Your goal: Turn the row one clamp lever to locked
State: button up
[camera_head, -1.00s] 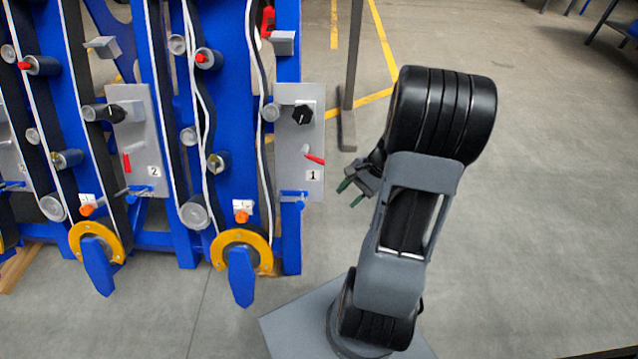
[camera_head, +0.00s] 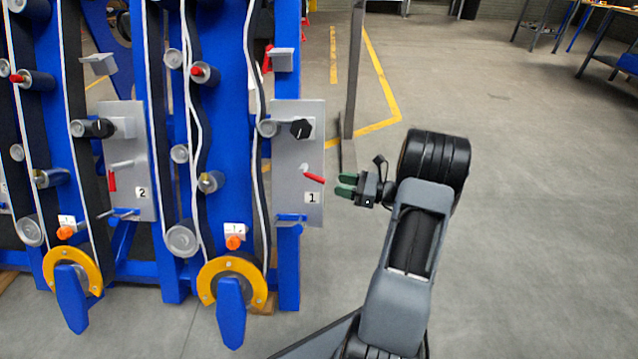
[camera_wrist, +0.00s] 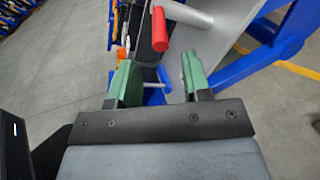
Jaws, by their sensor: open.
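The row one clamp lever has a red handle (camera_head: 314,178) on the grey panel (camera_head: 312,137) marked "1". In the head view the handle slants down to the right from its pivot. My gripper (camera_head: 345,185) is just to the right of the handle, its green-tipped fingers pointing left toward the panel. In the wrist view the red lever handle (camera_wrist: 160,28) is ahead of the fingers and roughly between their lines. My gripper (camera_wrist: 158,80) is open there, with nothing between the green fingers. The handle appears apart from both fingers.
A black knob (camera_head: 301,129) sits above the lever on the panel. A second panel marked "2" (camera_head: 141,165) with its own red lever (camera_head: 112,181) stands to the left. A grey post (camera_head: 352,75) stands behind my gripper. The floor to the right is clear.

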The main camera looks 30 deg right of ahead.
aim_at(319, 177)
jog(key=b+x, duration=0.2)
jog(key=x, duration=0.5)
jog(key=shift+w+a, duration=0.2)
grip_shut()
dwell(0.4)
